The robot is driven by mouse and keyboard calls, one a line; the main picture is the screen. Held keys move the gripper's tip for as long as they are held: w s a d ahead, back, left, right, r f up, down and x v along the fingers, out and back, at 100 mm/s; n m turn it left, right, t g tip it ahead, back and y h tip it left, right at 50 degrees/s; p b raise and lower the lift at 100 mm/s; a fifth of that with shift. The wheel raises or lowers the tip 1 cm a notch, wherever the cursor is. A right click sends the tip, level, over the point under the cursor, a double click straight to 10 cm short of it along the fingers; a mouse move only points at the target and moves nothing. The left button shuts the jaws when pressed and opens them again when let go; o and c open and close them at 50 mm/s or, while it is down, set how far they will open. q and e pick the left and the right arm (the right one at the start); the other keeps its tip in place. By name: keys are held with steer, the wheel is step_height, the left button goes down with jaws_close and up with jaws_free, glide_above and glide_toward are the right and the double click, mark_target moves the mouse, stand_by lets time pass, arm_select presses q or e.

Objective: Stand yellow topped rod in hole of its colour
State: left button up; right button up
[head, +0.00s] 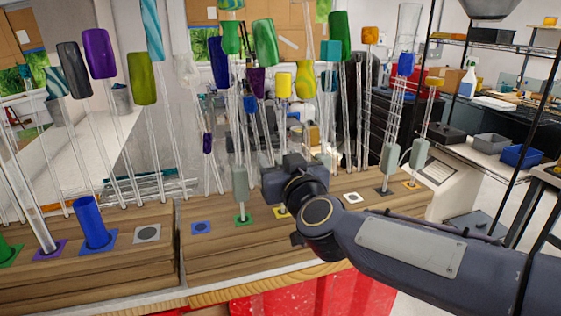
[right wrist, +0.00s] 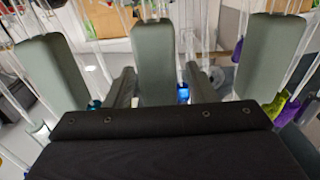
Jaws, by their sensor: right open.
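A rod with a large yellow top (head: 305,80) rises behind my right gripper, its clear shaft running down behind the gripper. A smaller yellow top (head: 283,86) shows just left of it. The yellow hole plate (head: 280,212) lies on the wooden board, partly covered by my right gripper (head: 288,178). In the right wrist view the open fingers (right wrist: 158,90) stand apart on either side of a grey-green block (right wrist: 155,50), with no visible contact. The lower end of the yellow-topped rod is hidden, so I cannot tell whether it stands in the hole. My left gripper is out of view.
The wooden board (head: 230,260) carries several coloured hole plates. A blue cylinder (head: 91,222) stands on the left. The board's front strip is clear.

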steer(key=v, duration=0.7)
steer(key=s+d+f+m+g+h, duration=0.1)
steer(key=s+d+f+m+g, duration=0.1)
steer(key=s+d+f+g, duration=0.3)
steer(key=s+d+f+m+g, duration=0.3)
steer(key=s+d+f+g, duration=0.3)
steer(key=s+d+f, duration=0.7)
steer(key=s+f, duration=0.5)
steer(key=s, duration=0.1)
steer(key=shift+d+f+g+h+p, duration=0.3)
steer(key=shift+h, duration=0.1)
